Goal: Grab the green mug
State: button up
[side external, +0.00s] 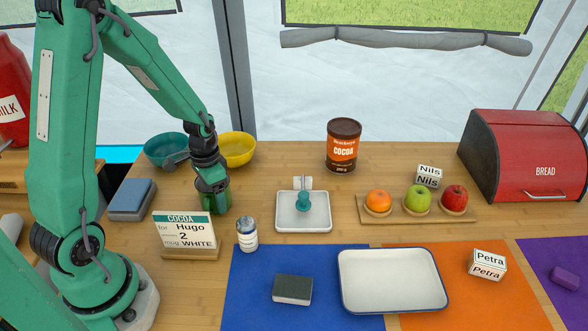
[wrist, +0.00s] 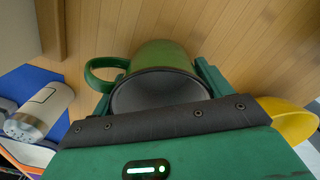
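The green mug (side external: 217,198) stands on the wooden counter behind the cocoa card, partly covered by my gripper (side external: 212,184), which reaches down over it from above. In the wrist view the mug (wrist: 162,58) shows its dark grey open mouth toward me, with its handle on the left. My gripper (wrist: 152,82) has one green finger at each side of the mug. The right finger lies close along the mug's wall; the left one is mostly hidden below the handle. I cannot tell whether both fingers press on it.
A cocoa order card (side external: 185,232) stands just in front of the mug. A teal bowl (side external: 164,150) and a yellow bowl (side external: 237,149) are close behind. A white shaker (side external: 247,235) and a small tray (side external: 303,222) are to the right. A blue-grey box (side external: 132,199) lies left.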

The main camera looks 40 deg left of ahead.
dwell(0.3)
notch_tip(320, 180, up, 10)
dwell(0.8)
dwell(0.4)
